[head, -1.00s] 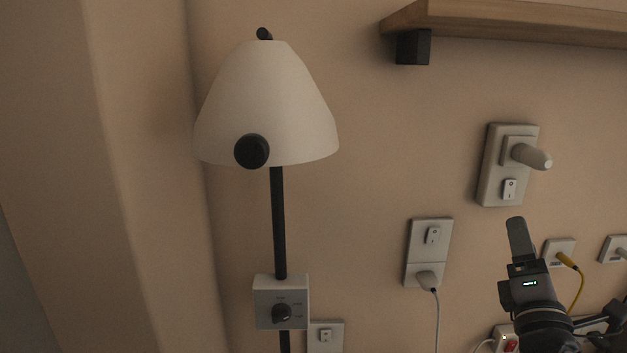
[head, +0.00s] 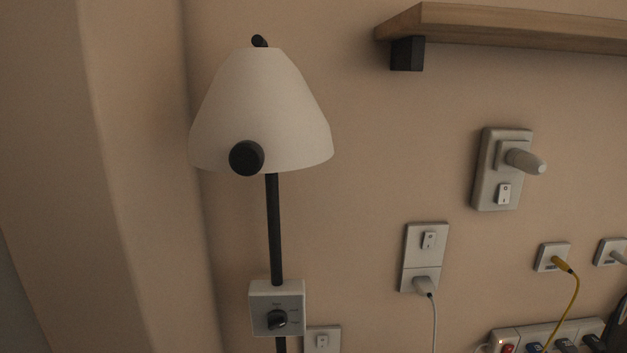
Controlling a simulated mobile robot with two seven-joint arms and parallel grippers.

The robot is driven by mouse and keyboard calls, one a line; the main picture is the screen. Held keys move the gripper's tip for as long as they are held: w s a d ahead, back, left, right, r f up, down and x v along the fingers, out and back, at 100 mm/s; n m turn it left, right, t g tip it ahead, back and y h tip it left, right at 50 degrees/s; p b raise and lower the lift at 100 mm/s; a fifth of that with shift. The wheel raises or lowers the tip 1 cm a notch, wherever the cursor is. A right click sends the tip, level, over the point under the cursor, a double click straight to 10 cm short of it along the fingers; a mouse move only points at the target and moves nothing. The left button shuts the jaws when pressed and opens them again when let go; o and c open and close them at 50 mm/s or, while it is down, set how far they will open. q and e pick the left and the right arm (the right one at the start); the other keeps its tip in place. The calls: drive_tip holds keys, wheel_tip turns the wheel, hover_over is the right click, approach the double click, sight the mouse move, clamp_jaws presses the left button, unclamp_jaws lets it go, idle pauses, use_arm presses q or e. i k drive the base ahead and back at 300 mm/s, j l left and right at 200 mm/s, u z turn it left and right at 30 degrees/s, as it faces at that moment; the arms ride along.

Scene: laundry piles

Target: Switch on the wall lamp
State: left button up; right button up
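The wall lamp (head: 262,110) hangs at the left of the head view. It has a white cone-shaped shade with a round black knob (head: 246,158) at its lower front edge and a black pole (head: 274,230) below. The shade shows no glow. A white box (head: 277,300) with a black rotary dial (head: 278,319) sits on the pole; its small lettering is too small to read. Neither gripper is in view, apart from a dark piece at the right edge that I cannot identify for certain.
A wooden shelf (head: 500,24) on a black bracket juts out at upper right. Wall plates with switches (head: 504,170), (head: 428,240) and a white plug (head: 423,286) are right of the lamp. A yellow cable (head: 574,290) hangs above a power strip (head: 545,334). The wall between is bare.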

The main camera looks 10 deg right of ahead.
sight(504, 192)
drive_tip(key=z, duration=1.25)
